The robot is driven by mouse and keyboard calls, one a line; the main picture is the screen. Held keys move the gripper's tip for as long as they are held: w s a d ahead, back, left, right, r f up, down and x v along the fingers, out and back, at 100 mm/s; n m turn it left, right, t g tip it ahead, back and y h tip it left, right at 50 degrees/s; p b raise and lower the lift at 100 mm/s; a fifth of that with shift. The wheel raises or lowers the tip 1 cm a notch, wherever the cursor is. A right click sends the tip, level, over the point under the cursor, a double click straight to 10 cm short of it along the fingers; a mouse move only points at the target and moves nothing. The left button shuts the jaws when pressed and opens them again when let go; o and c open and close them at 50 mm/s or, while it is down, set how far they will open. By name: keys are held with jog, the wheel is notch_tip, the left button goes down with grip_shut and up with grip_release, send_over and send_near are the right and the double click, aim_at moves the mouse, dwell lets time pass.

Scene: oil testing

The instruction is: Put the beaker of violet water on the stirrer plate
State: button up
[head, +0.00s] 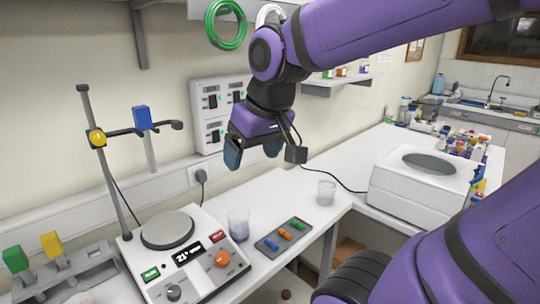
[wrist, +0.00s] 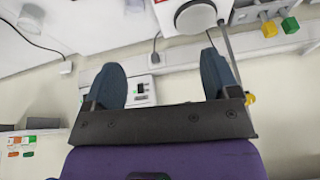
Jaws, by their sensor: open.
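The beaker of violet water (head: 238,228) is a small clear glass with a little violet liquid at its bottom. It stands on the white bench just right of the stirrer in the head view. The stirrer plate (head: 167,230) is a round grey disc on top of a white device with a display and knobs; the disc is bare. My gripper (head: 253,158) is open and empty, raised above the bench, above and slightly right of the beaker. In the wrist view, my gripper (wrist: 160,65) shows two spread fingers with nothing between them.
A second beaker (head: 326,192) stands farther right. A grey tray (head: 270,243) with coloured pieces lies beside the violet beaker. A stand rod (head: 105,160) with clamps rises behind the stirrer's left side. A large white device (head: 425,185) occupies the right bench.

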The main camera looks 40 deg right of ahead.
jog(key=shift+n+t, duration=0.3)
jog(key=shift+t, duration=0.1)
jog(key=s, duration=0.1)
jog(key=s+r, duration=0.1)
jog(key=s, duration=0.1)
jog(key=s+a, duration=0.1)
jog(key=shift+s+r, duration=0.15)
jog(key=shift+s, duration=0.25)
jog(key=shift+o, duration=1)
jog(key=shift+s, duration=0.3)
jog(key=shift+o, duration=0.8)
jog(key=m+t+y, duration=0.2)
jog(key=m+y, duration=0.9)
jog(key=m, duration=1.4)
send_near(240, 216)
jog(key=s+a+r, duration=0.2)
jog(key=s, duration=0.1)
jog(key=shift+w+x, duration=0.15)
jog(key=shift+x, duration=2.35)
jog(key=shift+w+x, duration=0.15)
jog(key=shift+x, duration=2.35)
